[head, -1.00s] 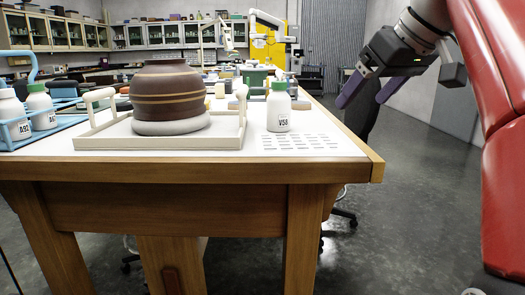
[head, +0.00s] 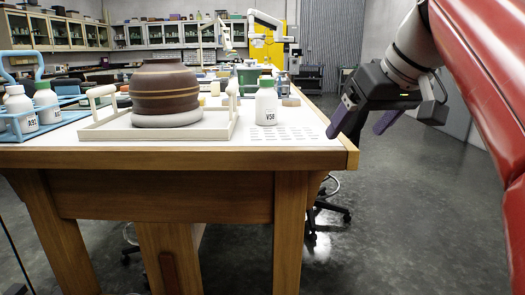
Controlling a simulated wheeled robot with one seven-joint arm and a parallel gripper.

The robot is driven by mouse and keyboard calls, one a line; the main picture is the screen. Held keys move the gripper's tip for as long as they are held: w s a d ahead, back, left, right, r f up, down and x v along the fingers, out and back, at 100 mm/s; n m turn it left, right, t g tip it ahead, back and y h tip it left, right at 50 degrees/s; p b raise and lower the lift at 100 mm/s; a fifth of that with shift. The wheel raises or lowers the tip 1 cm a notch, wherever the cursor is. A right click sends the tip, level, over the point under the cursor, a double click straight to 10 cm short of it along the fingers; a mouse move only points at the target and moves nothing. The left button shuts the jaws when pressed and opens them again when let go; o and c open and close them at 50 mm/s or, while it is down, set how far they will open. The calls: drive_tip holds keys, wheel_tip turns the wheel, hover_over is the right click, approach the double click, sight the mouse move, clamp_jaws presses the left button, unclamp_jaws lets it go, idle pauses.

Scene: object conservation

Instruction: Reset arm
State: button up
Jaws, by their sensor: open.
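My gripper (head: 362,125) hangs at the right in the head view, fingers pointing down and left. Its two purple-grey fingers are apart with nothing between them. In the picture it overlaps the right end of the table (head: 220,160); I cannot tell whether it is over the top or beside it. My arm runs up to the upper right.
A cream tray (head: 160,132) holds a brown banded pot (head: 165,88) on a pale ring (head: 167,118). Beside it stands a green-capped white bottle (head: 265,104) labelled V58. A blue carrier (head: 50,131) with white bottles (head: 20,108) stands left. Open floor (head: 420,220) lies right.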

drive_tip(key=s+f+m+h, duration=0.1)
drive_tip(key=s+f, duration=0.4)
drive_tip(key=f, duration=0.5)
drive_tip(key=s+f+m+h, duration=0.1)
drive_tip(key=s+f, duration=0.4)
drive_tip(key=f, duration=0.6)
drive_tip(key=s+f+m+g+h, duration=0.1)
drive_tip(key=s+f+m, duration=0.1)
drive_tip(key=s+f, duration=0.4)
wheel_tip(320, 180, down, 4)
drive_tip(key=shift+a+f, duration=0.2)
drive_tip(key=shift+a, duration=0.25)
